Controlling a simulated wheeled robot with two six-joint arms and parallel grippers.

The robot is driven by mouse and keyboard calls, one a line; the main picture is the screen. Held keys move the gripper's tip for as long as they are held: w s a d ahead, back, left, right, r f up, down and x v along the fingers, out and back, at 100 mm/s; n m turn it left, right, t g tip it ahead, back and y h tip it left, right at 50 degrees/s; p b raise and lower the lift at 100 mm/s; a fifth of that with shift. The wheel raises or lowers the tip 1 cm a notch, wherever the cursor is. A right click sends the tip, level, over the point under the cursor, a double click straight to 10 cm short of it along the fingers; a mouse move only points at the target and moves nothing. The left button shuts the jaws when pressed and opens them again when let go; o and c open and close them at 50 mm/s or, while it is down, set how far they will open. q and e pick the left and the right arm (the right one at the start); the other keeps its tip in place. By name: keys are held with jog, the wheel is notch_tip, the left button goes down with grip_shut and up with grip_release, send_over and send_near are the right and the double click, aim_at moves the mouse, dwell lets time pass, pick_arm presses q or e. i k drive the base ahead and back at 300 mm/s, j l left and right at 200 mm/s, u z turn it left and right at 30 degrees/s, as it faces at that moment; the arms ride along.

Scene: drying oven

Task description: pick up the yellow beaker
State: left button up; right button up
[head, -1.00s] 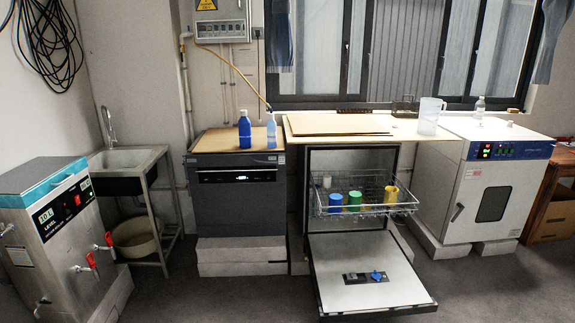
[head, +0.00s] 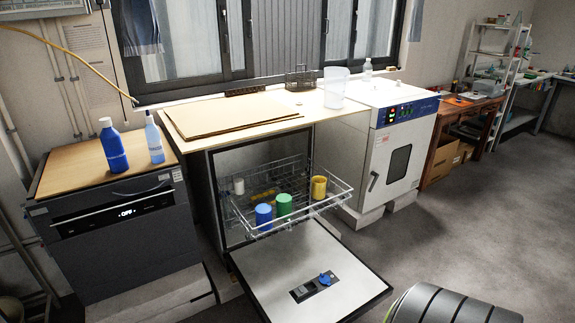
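The yellow beaker (head: 318,188) stands in the pulled-out wire rack (head: 338,205) of the open dishwasher, near the rack's right end. A green beaker (head: 284,204) and a blue beaker (head: 263,215) are to its left in the same rack. A small white cup (head: 239,186) is farther left at the back. Neither of my grippers shows in the head view, and nothing is holding the yellow beaker.
The dishwasher door (head: 312,270) lies folded down in front of the rack. The white drying oven (head: 392,150) stands to the right. A clear pitcher (head: 336,88) and flat boards (head: 230,113) are on the counter above. The floor at right is open.

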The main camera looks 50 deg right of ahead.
aim_at(319, 188)
jog(key=i+j+z, duration=0.1)
jog(key=i+z, duration=0.25)
jog(key=z, duration=0.15)
jog(key=i+j+z, duration=0.25)
jog(key=z, duration=0.2)
jog(key=i+j+z, duration=0.5)
jog(key=k+l, duration=0.1)
